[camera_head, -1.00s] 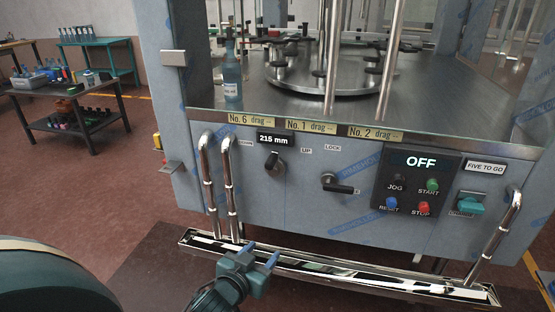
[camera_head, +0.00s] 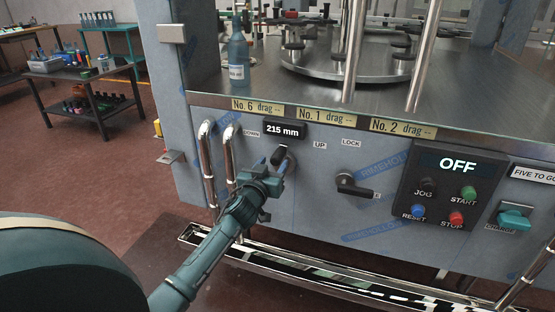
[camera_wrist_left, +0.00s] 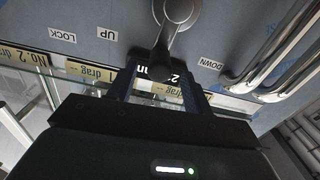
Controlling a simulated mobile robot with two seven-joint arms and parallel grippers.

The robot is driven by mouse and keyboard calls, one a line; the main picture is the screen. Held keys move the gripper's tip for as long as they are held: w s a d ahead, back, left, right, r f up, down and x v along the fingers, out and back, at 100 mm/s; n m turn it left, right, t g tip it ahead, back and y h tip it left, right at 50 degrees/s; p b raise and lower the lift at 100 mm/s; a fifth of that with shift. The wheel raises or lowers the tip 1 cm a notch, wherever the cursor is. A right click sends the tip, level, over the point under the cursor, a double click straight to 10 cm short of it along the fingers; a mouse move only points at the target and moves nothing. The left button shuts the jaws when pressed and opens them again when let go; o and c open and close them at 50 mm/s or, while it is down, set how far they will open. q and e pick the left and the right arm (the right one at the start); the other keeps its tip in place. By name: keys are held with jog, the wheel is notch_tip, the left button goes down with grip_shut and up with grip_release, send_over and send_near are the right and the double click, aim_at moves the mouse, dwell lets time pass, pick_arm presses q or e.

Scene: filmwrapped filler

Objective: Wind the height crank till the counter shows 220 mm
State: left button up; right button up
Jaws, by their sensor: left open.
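The height crank (camera_head: 285,160) is on the grey front panel, just under the black counter (camera_head: 286,130), which reads 215 mm. DOWN is printed to its left and UP to its right. My left gripper (camera_head: 274,168) is open in front of the crank. In the left wrist view, which is upside down, the crank arm (camera_wrist_left: 165,45) runs from its hub to a dark handle end between the two spread fingers (camera_wrist_left: 158,85). I cannot tell whether they touch it. The gripper partly hides the counter there. My right gripper is not in view.
The lock lever (camera_head: 353,188) is right of the crank. Further right is the OFF button panel (camera_head: 447,195). Chrome rails (camera_head: 208,165) stand left of the crank. A chrome-edged tray (camera_head: 330,282) runs below. A blue bottle (camera_head: 238,55) stands on the machine's deck.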

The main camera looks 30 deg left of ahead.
pick_arm(q)
jog(key=shift+x, duration=2.25)
grip_shut()
